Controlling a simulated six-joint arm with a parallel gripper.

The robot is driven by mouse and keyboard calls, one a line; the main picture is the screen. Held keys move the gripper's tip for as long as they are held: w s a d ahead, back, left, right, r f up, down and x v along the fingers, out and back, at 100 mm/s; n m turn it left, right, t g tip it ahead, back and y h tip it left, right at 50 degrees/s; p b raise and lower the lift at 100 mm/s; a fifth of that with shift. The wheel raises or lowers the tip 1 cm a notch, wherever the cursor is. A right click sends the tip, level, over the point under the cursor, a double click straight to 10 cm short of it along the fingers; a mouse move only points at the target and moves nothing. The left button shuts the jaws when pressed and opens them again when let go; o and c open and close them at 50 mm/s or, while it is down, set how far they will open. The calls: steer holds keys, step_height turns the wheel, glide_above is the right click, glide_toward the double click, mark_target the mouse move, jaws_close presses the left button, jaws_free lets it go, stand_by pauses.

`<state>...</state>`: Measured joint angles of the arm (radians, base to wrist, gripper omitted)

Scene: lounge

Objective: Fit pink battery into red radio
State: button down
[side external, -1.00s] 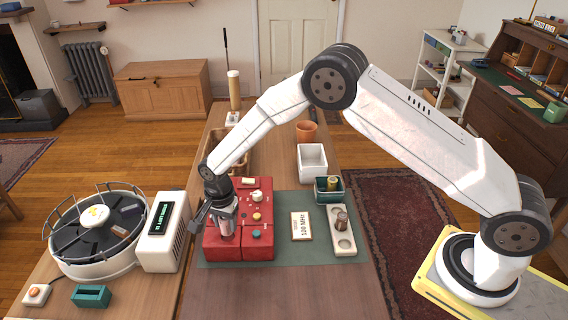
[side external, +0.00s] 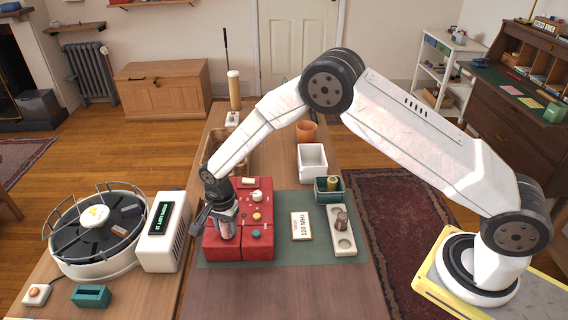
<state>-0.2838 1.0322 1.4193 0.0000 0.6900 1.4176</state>
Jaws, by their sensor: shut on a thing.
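The red radio (side external: 257,245) lies on a green mat, with several knobs and buttons on its top. My gripper (side external: 226,232) points down over the radio's left part. It is shut on a small pale pinkish cylinder, which I take for the pink battery (side external: 227,229). The battery looks upright, with its lower end close to the radio's top. My fingers partly cover it, and I cannot tell whether its lower end is inside a slot of the radio.
A tray (side external: 345,248) with a dark cylinder and a green box (side external: 320,196) with another cylinder stand right of the radio, beyond a "100 MHz" card (side external: 301,226). A round carousel (side external: 70,262) and a white display box (side external: 154,251) stand left.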

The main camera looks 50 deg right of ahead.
steer(key=shift+f, duration=0.8)
stand_by(0.5)
steer(key=shift+c, duration=0.7)
jaws_free()
steer(key=shift+r, duration=3.75)
steer(key=shift+d, duration=0.1)
steer(key=shift+s+d+r, duration=0.1)
steer(key=shift+d+r, duration=0.05)
steer(key=shift+r, duration=0.1)
steer(key=s+d+r+n+t, duration=0.1)
steer(key=s+d+r+n, duration=0.2)
steer(key=s, duration=0.4)
steer(key=s+d+r+n, duration=0.3)
steer(key=s+d+n, duration=0.2)
steer(key=s, duration=0.3)
steer(key=s+d+r+n+t, duration=0.1)
steer(key=s+d+r+n, duration=0.2)
steer(key=s+d+n, duration=0.2)
steer(key=shift+s+d+r+t, duration=0.3)
steer(key=shift+s+d, duration=0.35)
steer(key=shift+s, duration=0.5)
